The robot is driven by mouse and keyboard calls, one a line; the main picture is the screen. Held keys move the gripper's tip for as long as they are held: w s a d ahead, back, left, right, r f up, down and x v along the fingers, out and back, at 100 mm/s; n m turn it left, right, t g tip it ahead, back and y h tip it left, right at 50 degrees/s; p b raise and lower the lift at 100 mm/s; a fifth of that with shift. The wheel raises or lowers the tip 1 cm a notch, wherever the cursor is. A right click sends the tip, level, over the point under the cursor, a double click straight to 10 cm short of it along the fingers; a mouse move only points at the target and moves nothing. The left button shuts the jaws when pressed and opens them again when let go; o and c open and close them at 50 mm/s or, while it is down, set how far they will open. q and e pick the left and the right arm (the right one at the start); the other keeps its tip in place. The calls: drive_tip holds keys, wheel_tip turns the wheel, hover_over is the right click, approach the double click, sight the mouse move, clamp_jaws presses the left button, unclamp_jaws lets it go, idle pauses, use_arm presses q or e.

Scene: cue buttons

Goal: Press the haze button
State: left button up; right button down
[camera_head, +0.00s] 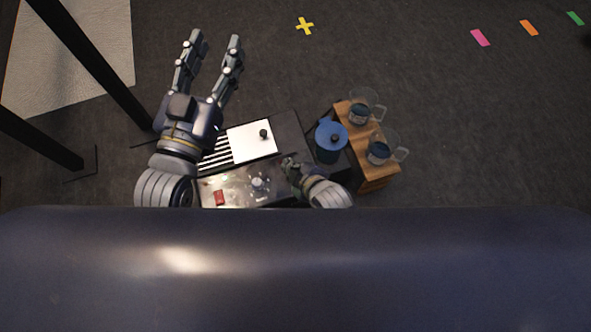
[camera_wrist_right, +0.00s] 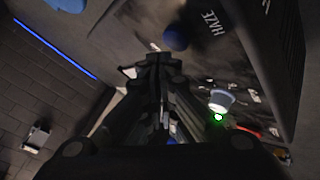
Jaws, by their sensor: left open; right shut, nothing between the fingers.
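In the right wrist view the word HAZE is printed on the console (camera_wrist_right: 225,62), with a round blue button (camera_wrist_right: 177,37) beside it. My right gripper (camera_wrist_right: 158,62) is shut and empty, its fingertips a little below the blue button in the picture. I cannot tell whether they touch the panel. In the head view my right gripper (camera_head: 289,163) is over the right end of the console (camera_head: 235,192), and the blue button cannot be made out there. My left gripper (camera_head: 216,42) is open and empty, up and left of the console.
The console also carries a pale round knob (camera_head: 257,182) and a red piece (camera_head: 219,198). A green light (camera_wrist_right: 218,117) glows in the wrist view. A white sheet (camera_head: 250,143) lies behind. A blue canister (camera_head: 331,140) and a wooden stand (camera_head: 377,181) with glass jugs are at right.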

idle(0.3)
drive_tip(key=shift+f, duration=0.35)
use_arm(q)
drive_tip(key=shift+f, duration=0.35)
